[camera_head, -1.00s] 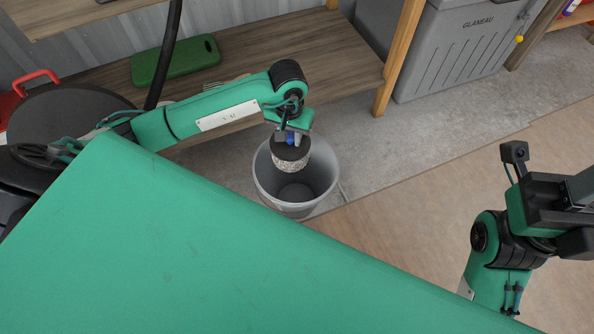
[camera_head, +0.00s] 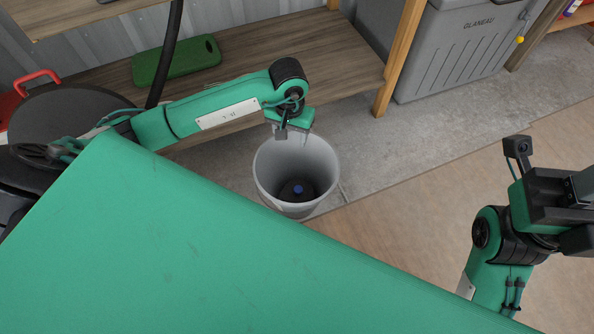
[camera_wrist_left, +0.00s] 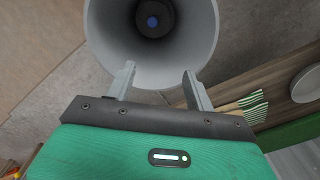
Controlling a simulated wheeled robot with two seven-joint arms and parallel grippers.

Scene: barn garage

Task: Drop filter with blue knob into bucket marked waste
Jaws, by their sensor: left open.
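The filter (camera_head: 291,191) lies at the bottom of the grey bucket (camera_head: 268,170), with its dark top and blue knob (camera_head: 298,188) facing up. The blue knob also shows deep inside the bucket in the left wrist view (camera_wrist_left: 152,22). My left gripper (camera_head: 292,139) is above the bucket's rear rim, open and empty. In the left wrist view its two fingers (camera_wrist_left: 160,82) stand apart, with the bucket beyond them. No marking on the bucket can be read from here. My right arm shows at the right edge; its gripper's fingers are out of view.
A wooden shelf (camera_head: 330,65) stands behind the bucket, with a green case (camera_head: 176,62) on it. A grey bin marked GLANEAU (camera_head: 450,50) is at the back right. The floor right of the bucket is clear.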

